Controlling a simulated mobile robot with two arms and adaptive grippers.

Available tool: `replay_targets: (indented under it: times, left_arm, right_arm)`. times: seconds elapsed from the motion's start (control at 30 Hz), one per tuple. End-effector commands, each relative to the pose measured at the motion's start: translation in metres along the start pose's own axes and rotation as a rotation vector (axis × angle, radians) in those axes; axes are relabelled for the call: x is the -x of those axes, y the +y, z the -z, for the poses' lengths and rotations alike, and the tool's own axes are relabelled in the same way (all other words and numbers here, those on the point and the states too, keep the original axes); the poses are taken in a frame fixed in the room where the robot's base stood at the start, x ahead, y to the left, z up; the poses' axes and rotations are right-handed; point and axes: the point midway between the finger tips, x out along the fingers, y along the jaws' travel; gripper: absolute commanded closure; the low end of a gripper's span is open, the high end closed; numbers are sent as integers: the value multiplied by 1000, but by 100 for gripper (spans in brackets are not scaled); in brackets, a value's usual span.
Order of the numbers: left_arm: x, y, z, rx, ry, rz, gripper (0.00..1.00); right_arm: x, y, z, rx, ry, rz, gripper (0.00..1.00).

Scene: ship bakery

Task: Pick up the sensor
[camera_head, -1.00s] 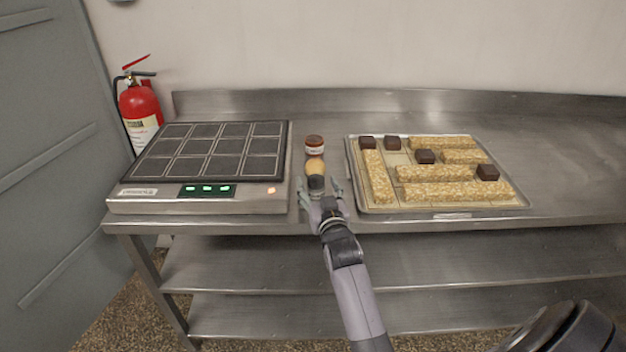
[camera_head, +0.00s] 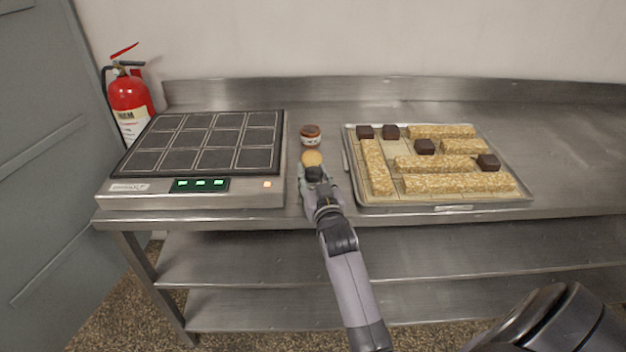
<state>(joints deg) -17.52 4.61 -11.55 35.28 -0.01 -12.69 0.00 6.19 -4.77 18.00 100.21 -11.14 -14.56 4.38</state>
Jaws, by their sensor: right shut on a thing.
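A small tan, round-topped thing (camera_head: 312,158), which I take to be the sensor, is at the front of the steel counter, between the grid plate and the tray. My right gripper (camera_head: 314,172) reaches in from the front and is shut on it. The gripper hides its lower part, so I cannot tell whether it still touches the counter. My left gripper is not in view.
A small jar (camera_head: 310,134) with a brown lid stands just behind the sensor. A dark grid plate on a steel base (camera_head: 240,196) is to the left. A tray (camera_head: 350,170) with crumbly bars and dark cubes is to the right. The counter's far right (camera_head: 570,150) is clear.

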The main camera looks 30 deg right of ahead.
Motion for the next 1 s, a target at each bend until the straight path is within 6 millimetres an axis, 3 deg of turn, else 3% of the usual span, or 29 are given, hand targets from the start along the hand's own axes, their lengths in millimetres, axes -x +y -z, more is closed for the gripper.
replay_targets:
  times: [0.27,0.63,0.83,1.0]
  left_arm:
    - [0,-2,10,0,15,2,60]
    - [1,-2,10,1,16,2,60]
    - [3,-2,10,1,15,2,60]
    - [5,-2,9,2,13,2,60]
  right_arm:
    - [0,0,0,1,-1,0,98]
    - [0,0,8,1,3,0,98]
    - [0,0,35,0,8,0,98]
    - [-1,0,75,0,9,1,98]
